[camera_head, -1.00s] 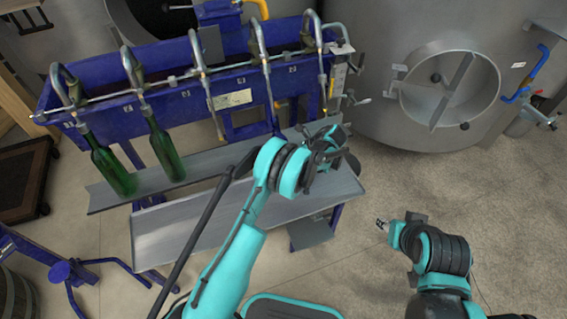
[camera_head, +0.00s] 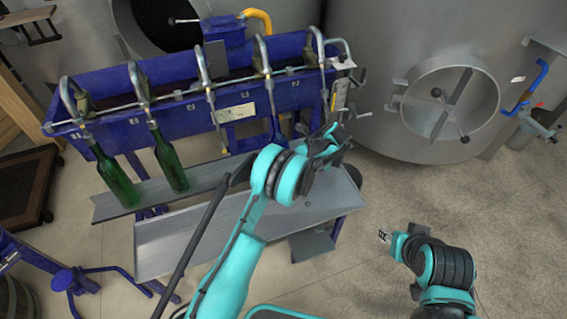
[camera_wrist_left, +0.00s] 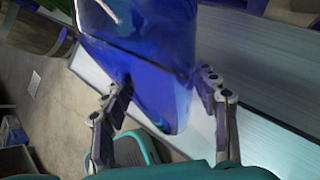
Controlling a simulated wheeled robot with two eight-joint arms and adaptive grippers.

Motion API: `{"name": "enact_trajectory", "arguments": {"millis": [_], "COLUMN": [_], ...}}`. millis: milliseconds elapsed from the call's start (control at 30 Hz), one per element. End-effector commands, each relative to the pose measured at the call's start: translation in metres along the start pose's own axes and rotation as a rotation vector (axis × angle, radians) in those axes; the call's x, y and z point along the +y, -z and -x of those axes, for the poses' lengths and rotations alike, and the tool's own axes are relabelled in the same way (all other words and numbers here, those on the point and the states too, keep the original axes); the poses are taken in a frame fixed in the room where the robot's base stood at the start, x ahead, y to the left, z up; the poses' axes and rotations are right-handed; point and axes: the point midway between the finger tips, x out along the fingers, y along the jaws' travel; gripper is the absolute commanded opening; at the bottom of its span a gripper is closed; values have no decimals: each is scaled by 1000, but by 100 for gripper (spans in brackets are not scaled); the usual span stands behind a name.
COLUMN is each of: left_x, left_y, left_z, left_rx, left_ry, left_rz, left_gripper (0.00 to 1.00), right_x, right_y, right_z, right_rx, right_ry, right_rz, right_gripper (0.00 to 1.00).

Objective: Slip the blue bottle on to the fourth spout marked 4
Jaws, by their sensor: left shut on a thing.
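The blue bottle (camera_wrist_left: 150,60) fills the upper middle of the left wrist view, between the fingers of my left gripper (camera_wrist_left: 165,95), which is shut on it. In the head view my left gripper (camera_head: 332,140) is in front of the filler's right end, and I cannot make out the bottle there. The fourth spout (camera_head: 266,75) from the left hangs empty, left of and behind that gripper. Its mark is too small to read. My right gripper (camera_head: 383,236) is at lower right, apart from the filler; its jaws are too small to judge.
Two green bottles (camera_head: 116,178) (camera_head: 171,163) hang on the first two spouts; the third spout (camera_head: 213,95) is empty. A fifth spout (camera_head: 322,65) is at the right end. A grey shelf (camera_head: 215,172) runs below the spouts. A large steel tank (camera_head: 380,50) stands at right.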

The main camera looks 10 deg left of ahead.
Motion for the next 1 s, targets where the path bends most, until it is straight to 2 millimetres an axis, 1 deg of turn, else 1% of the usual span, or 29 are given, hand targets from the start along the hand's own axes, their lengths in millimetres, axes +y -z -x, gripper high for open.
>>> {"name": "enact_trajectory", "arguments": {"millis": [33,1000], "left_x": [0,1], "left_y": [-4,-52], "left_z": [2,28], "left_rx": [-1,-1], "left_ry": [-1,-1], "left_rz": [0,1], "left_gripper": [12,12], "right_x": [0,0], "right_y": [1,13], "right_z": [2,18], "right_rx": [0,0], "right_ry": [0,0], "right_rz": [0,0], "right_gripper": [40,40]}}
